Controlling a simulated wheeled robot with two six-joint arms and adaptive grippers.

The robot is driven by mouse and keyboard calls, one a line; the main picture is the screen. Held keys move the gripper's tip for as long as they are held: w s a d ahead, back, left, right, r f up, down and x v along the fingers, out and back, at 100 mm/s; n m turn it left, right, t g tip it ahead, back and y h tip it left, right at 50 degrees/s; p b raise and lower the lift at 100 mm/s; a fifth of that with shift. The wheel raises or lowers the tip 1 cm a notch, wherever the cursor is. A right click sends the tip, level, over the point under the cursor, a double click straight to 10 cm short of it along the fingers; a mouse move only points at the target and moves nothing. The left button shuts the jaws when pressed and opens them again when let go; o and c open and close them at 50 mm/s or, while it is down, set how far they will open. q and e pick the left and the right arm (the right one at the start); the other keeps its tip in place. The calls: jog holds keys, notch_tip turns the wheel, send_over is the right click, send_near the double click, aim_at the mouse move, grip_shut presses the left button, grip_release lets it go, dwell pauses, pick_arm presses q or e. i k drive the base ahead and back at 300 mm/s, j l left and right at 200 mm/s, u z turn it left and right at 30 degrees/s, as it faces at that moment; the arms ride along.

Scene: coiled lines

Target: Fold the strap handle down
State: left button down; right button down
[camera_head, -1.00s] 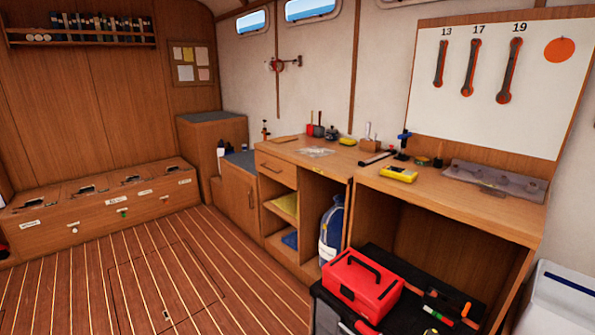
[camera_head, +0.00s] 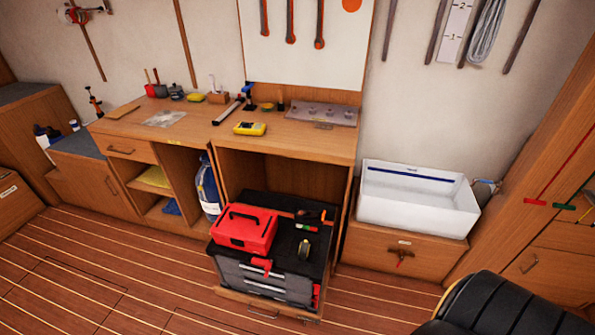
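A red toolbox (camera_head: 246,233) sits on the left part of the black tool chest's top. A black handle (camera_head: 244,216) runs along its lid. It looks like an arch, but at this size I cannot tell how far it is raised. Neither of my grippers is in view.
The black tool chest (camera_head: 262,283) with drawers stands before the workbench (camera_head: 300,138). Small tools lie right of the box. A white basin (camera_head: 420,200) is at right. A black padded shape with a yellow line (camera_head: 505,310) fills the lower right corner. Floor is clear at lower left.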

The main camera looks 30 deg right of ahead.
aim_at(314, 214)
jog(key=z, duration=1.55)
jog(key=i+l, duration=0.4)
jog(key=i, duration=0.25)
